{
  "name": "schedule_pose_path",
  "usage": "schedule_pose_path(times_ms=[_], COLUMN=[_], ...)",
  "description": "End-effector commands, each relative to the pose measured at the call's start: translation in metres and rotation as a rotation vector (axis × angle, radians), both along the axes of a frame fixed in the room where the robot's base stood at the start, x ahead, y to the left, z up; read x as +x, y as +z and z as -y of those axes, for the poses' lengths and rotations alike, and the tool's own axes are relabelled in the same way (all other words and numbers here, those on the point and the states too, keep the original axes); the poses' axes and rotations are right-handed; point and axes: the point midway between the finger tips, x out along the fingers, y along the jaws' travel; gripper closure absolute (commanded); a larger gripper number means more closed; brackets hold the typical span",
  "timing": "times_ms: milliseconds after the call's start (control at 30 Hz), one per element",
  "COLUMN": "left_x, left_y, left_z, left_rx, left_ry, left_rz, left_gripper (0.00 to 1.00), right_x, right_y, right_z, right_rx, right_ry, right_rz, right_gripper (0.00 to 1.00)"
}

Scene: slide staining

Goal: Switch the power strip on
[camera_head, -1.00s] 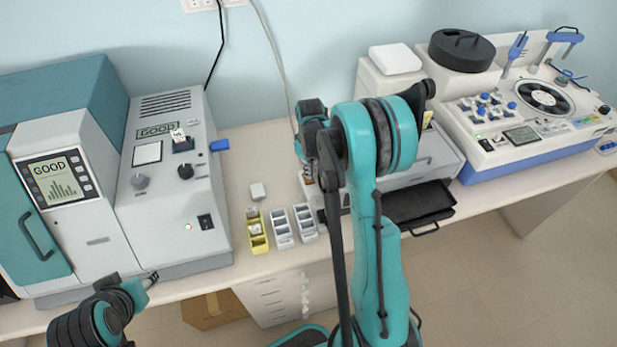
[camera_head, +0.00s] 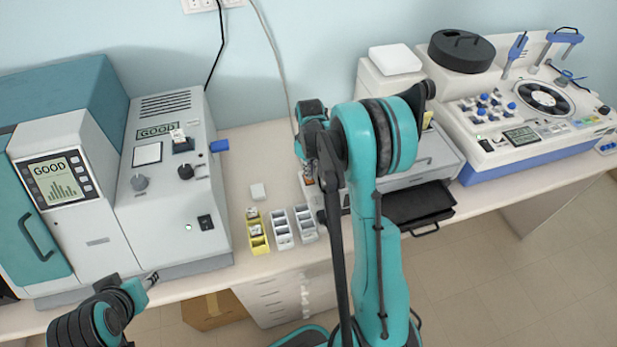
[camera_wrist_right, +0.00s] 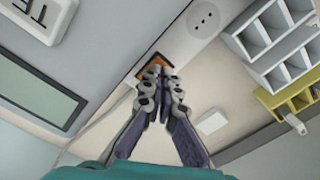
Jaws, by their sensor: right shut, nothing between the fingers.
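The power strip (camera_wrist_right: 187,43) is white with a round socket, and it lies across the upper middle of the right wrist view. Its orange rocker switch (camera_wrist_right: 147,71) sits in a dark frame near my fingertips. My right gripper (camera_wrist_right: 157,74) is shut and empty, with its tips at or just above the switch. The fingers cover part of the switch, so contact and the switch's position cannot be told. In the head view my right arm hides most of the strip. My left gripper (camera_head: 152,280) is at the lower left, away from the strip, and its finger opening is unclear.
Yellow (camera_head: 257,235) and white slide racks (camera_head: 282,229) stand left of my right arm, near the bench's front edge. A small white block (camera_head: 257,191) lies behind them. A large grey machine (camera_head: 185,225) stands at left. A black tray (camera_head: 420,203) juts out at right.

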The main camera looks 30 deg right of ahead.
Motion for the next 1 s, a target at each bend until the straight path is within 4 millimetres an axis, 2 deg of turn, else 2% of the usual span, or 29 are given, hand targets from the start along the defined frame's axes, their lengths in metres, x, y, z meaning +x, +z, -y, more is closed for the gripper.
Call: schedule_pose_path(times_ms=[1000], left_x=[0.0], left_y=[-0.013], left_z=[0.0], left_rx=[0.0], left_ry=[0.0], left_rz=[0.0], left_gripper=[0.6], right_x=[0.0], right_y=[-0.015], right_z=[0.0], right_rx=[0.0], right_ry=[0.0], right_rz=[0.0], right_gripper=[1.0])
